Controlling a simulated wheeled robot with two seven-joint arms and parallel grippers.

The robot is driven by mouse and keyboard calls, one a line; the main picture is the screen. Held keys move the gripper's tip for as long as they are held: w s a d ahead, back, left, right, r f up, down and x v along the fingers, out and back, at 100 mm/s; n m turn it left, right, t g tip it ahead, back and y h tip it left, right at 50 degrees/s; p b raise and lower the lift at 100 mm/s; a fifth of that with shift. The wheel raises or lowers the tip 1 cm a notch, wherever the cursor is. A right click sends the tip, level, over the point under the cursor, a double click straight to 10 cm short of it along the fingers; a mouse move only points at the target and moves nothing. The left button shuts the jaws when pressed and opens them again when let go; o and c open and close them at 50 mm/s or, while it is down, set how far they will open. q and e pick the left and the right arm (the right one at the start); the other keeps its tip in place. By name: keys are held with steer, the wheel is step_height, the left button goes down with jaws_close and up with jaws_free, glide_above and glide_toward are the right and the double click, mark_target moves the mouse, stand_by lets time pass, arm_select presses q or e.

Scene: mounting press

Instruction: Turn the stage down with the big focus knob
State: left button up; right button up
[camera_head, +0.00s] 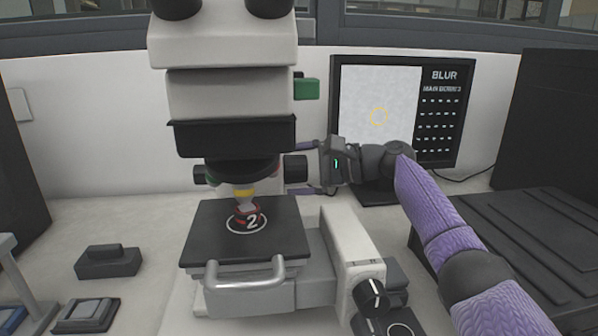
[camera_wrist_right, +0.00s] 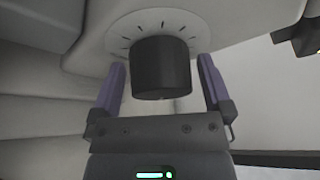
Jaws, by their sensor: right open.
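The black focus knob (camera_head: 295,168) sticks out from the right side of the microscope (camera_head: 228,95), above the stage (camera_head: 285,218). In the right wrist view the knob (camera_wrist_right: 160,68) stands in front of a pale dial with dark tick marks. My right gripper (camera_head: 309,168) is open, with one purple finger on each side of the knob. In the right wrist view a gap shows between the knob and each finger of the gripper (camera_wrist_right: 161,82). The stage is a flat black plate carrying a red-rimmed piece and a circle marked 2, below the objective (camera_head: 245,193). My left gripper is not in view.
A monitor (camera_head: 380,100) behind reads BLUR and shows a pale picture with a yellow ring. A smaller knob (camera_head: 370,297) with a white mark sits low at the right front. A silver handle (camera_head: 245,280) fronts the stage. A dark block (camera_head: 108,261) lies at left.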

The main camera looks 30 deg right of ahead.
steer(key=c, duration=1.1)
steer(key=shift+f+n+t, duration=0.1)
steer(key=shift+n+t, duration=0.2)
steer(key=shift+n, duration=0.2)
steer(key=shift+c, duration=0.2)
steer(key=shift+f+n+t, duration=0.1)
steer(key=shift+n+t, duration=0.2)
steer(key=shift+n, duration=0.4)
steer(key=shift+f+n+t+y+b, duration=0.1)
steer(key=shift+n+t+y+b, duration=0.25)
steer(key=shift+n+b, duration=0.25)
steer(key=shift+n, duration=0.4)
steer(key=shift+t, duration=0.25)
steer(key=o, duration=1.1)
steer(key=shift+r, duration=0.25)
steer(key=shift+o, duration=0.2)
